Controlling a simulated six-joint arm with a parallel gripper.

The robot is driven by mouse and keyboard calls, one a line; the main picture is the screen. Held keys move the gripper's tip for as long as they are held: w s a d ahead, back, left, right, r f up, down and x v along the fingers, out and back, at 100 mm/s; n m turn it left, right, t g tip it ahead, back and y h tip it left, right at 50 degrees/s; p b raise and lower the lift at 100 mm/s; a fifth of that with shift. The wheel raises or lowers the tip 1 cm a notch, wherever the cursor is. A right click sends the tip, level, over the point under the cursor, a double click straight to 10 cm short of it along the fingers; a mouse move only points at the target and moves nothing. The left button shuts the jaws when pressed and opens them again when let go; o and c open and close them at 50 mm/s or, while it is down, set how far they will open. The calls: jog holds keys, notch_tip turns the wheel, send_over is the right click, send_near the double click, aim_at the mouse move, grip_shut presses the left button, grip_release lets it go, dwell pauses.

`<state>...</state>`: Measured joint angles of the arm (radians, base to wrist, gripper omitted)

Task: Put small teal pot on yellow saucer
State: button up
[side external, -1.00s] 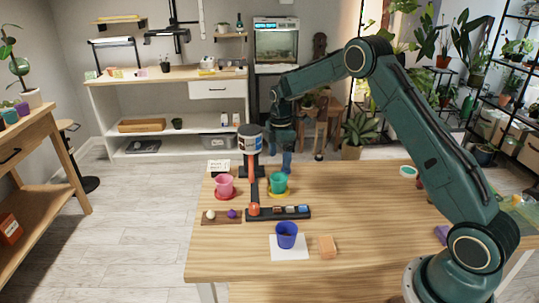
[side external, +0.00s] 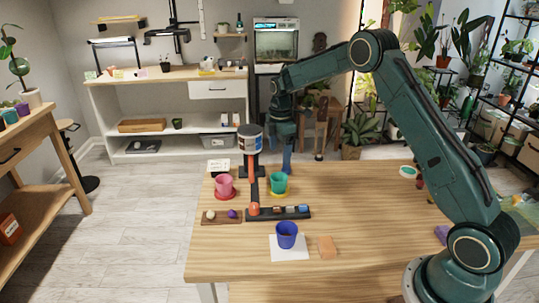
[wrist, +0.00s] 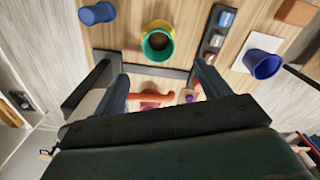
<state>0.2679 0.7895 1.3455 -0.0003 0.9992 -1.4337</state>
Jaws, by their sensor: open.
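The small teal pot (side external: 279,180) stands upright on the yellow saucer (side external: 279,195), whose edge shows below it. In the wrist view the teal pot (wrist: 148,50) is seen from above with brown inside, and a yellow edge of the saucer (wrist: 158,24) shows past its rim. My gripper (side external: 287,170) is above and behind the pot in the side view. In the wrist view my gripper (wrist: 162,80) has its two blue fingers well apart with nothing held between them, and the pot lies beyond the fingertips.
A pink pot (side external: 224,184) stands on a red saucer to the left. A post with a can on top (side external: 250,140) rises close beside my gripper. A dark rack (side external: 285,213) lies in front. A blue pot (side external: 287,232) stands on white paper (side external: 290,254) beside an orange block (side external: 327,246).

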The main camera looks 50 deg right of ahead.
jog(key=s+a+r+m+t, duration=0.1)
jog(key=s+a+r+m, duration=0.2)
jog(key=s+a+r, duration=0.35)
jog(key=s+a+r+m+t, duration=0.25)
jog(key=s+r, duration=0.55)
jog(key=r, duration=0.4)
jog(key=s+a+m+t, duration=0.1)
jog(key=s+a+m, duration=0.2)
jog(key=s, duration=0.8)
jog(key=s+a+m+t, duration=0.1)
jog(key=s+a+m, duration=0.2)
jog(key=s, duration=0.8)
jog(key=shift+r+m, duration=0.25)
jog(key=shift+m, duration=0.7)
